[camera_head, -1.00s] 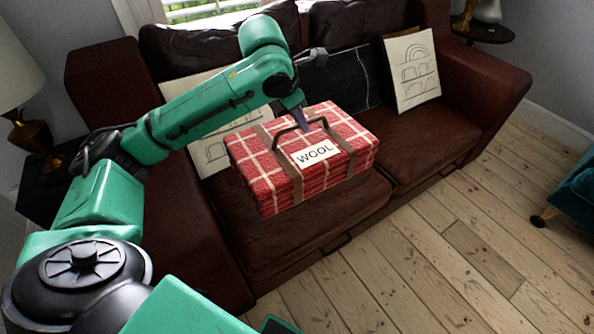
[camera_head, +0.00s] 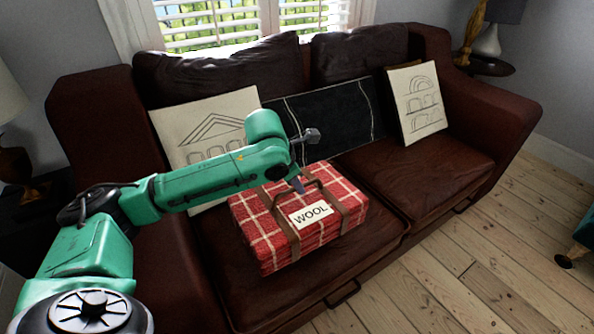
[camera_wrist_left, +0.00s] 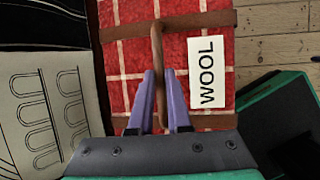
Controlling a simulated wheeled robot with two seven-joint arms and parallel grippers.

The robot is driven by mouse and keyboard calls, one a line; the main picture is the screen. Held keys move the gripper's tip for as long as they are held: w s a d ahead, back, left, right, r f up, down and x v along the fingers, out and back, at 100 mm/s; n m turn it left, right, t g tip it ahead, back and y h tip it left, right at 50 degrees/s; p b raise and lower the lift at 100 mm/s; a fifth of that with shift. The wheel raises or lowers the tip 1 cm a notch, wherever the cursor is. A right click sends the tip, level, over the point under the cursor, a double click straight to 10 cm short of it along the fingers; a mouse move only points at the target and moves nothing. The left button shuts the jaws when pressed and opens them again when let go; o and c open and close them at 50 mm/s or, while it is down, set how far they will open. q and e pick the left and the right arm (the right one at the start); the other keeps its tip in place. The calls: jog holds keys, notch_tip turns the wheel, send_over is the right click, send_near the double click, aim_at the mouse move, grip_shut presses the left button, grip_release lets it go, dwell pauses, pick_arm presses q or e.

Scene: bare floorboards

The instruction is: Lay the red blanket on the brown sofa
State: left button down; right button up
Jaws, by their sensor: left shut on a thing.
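The red blanket (camera_head: 272,232) is a folded plaid bundle with brown straps, a carry handle and a white label reading WOOL. It is at the left seat of the brown sofa (camera_head: 432,172); I cannot tell for sure whether its underside touches the cushion. My left gripper (camera_head: 298,184) comes down over its top and is shut on the handle. In the left wrist view both fingers (camera_wrist_left: 160,98) close around the brown handle, with the blanket (camera_wrist_left: 120,72) beneath. My right gripper is not in view.
A cream cushion (camera_head: 207,115), a black cushion (camera_head: 338,112) and another cream cushion (camera_head: 417,100) lean along the backrest. The right seat is bare. A side table with a lamp (camera_head: 12,160) stands left, and a round table (camera_head: 487,66) stands right.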

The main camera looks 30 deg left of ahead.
aim_at(294, 203)
pick_arm(q)
notch_tip(294, 203, down, 8)
jog(key=shift+f+b, duration=0.15)
jog(key=shift+b, duration=1.05)
jog(key=c, duration=0.9)
grip_release()
jog(key=shift+s+f, duration=0.1)
jog(key=shift+f, duration=0.05)
jog(key=shift+o, duration=0.2)
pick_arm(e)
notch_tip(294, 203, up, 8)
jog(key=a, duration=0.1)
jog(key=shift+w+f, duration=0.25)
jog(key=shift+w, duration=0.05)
pick_arm(q)
jog(key=shift+r, duration=0.25)
jog(key=p+v, duration=0.4)
jog(key=v, duration=0.7)
jog(key=shift+s+r, duration=0.25)
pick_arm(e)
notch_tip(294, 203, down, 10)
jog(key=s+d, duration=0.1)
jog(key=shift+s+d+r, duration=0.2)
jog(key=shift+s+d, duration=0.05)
pick_arm(q)
jog(key=shift+f, duration=0.1)
